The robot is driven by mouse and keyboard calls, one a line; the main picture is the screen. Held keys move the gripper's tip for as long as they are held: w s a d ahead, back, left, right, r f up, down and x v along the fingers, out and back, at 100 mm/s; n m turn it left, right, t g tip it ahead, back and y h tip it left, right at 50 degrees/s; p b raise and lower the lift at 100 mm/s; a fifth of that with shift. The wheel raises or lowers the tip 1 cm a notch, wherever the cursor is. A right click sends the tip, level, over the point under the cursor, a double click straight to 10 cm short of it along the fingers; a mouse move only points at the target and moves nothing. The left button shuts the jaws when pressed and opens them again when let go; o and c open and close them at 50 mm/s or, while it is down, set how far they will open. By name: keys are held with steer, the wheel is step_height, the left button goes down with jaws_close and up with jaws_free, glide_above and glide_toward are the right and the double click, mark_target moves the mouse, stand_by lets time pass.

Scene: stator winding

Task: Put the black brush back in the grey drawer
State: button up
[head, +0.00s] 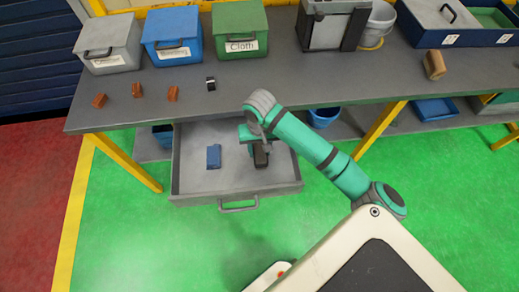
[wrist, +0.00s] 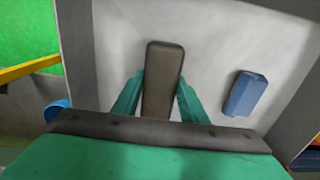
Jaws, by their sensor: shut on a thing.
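The black brush (head: 261,157) is between the fingers of my gripper (head: 259,160), inside the open grey drawer (head: 235,202). In the wrist view the dark brush (wrist: 163,75) lies lengthwise between the two green fingers of my gripper (wrist: 158,98). The gripper is shut on it. Pale drawer floor (wrist: 212,50) shows around the brush. I cannot tell whether the brush touches the floor. The near end of the brush is hidden by my gripper body in the wrist view.
A blue block (head: 214,157) lies in the drawer, left of the brush in the head view; it also shows in the wrist view (wrist: 246,94). The workbench (head: 290,75) stands above the drawer, with grey, blue and green bins (head: 240,28) and several small brown blocks.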

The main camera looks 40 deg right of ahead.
mark_target(260, 149)
steer(key=shift+f, duration=0.3)
steer(key=o, duration=1)
step_height(260, 149, up, 11)
steer(key=shift+w+f, duration=0.1)
steer(key=shift+f, duration=0.1)
steer(key=shift+r, duration=0.9)
